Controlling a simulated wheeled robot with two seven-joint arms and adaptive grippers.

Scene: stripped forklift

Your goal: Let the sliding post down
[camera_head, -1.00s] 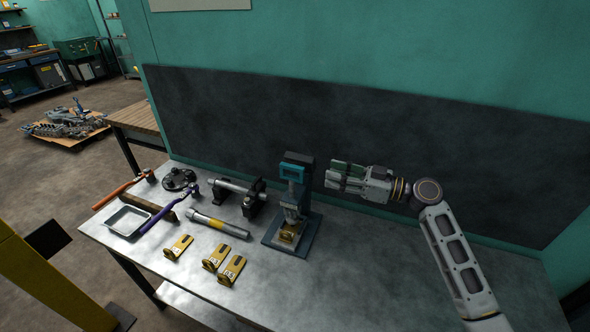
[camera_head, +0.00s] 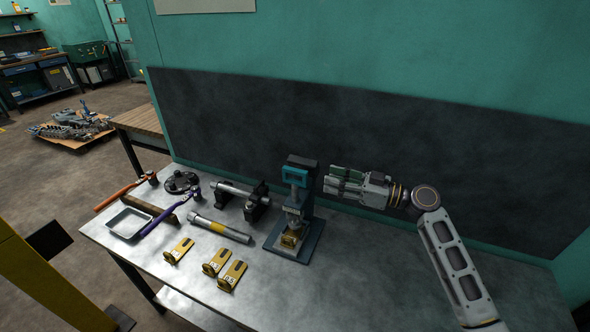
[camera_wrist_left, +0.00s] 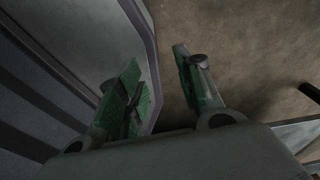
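A small bench press (camera_head: 299,172) stands on the metal table, with a teal head on a dark column and a blue-grey base.
The metal table (camera_head: 390,285) is clear at the right. Left of the press are a clamped shaft (camera_head: 236,190), a grey cylinder (camera_head: 219,229), several yellow brackets (camera_head: 216,262), a tray (camera_head: 127,222) and hammers. A yellow post (camera_head: 45,285) stands front left.

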